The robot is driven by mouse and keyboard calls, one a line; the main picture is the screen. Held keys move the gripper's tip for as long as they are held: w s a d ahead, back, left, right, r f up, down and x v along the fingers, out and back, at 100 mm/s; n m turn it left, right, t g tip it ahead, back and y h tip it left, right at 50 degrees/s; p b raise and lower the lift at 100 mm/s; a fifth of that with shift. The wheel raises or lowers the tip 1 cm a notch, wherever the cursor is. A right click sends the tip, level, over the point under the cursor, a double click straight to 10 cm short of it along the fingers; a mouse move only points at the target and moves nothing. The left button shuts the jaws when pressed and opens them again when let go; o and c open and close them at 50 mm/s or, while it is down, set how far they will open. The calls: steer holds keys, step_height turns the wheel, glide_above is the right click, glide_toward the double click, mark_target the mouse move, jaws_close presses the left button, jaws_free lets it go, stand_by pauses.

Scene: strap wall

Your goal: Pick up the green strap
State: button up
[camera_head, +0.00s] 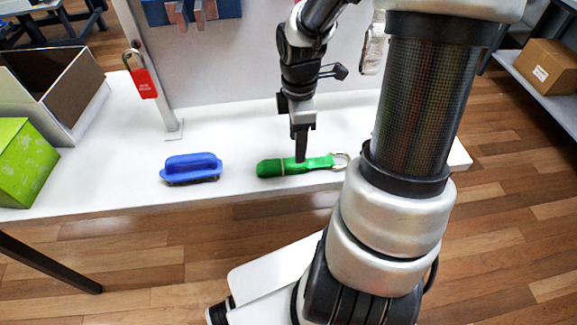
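The green strap (270,168) lies flat on the white table, a little right of the middle of its front part. It is a long green piece with a pale band across it and a metal ring at its right end. My gripper (301,158) points down over the middle of the strap, with its fingertips at or just above it. The fingers show as one narrow dark shape, so their gap is not visible. I cannot tell whether they touch or hold the strap.
A blue brush-like block (191,167) lies to the left of the strap on the white table (110,190). A green box (22,165) and an open carton (70,90) stand at the far left. A red tag (144,84) hangs at the upright panel.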

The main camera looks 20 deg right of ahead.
mark_target(306, 164)
step_height(306, 164, down, 8)
steer(key=b, duration=0.3)
steer(key=shift+a+r, duration=0.1)
steer(key=shift+r, duration=0.2)
steer(key=shift+c, duration=0.2)
steer(key=c, duration=1.1)
steer(key=shift+c, duration=0.2)
steer(key=shift+r, duration=0.1)
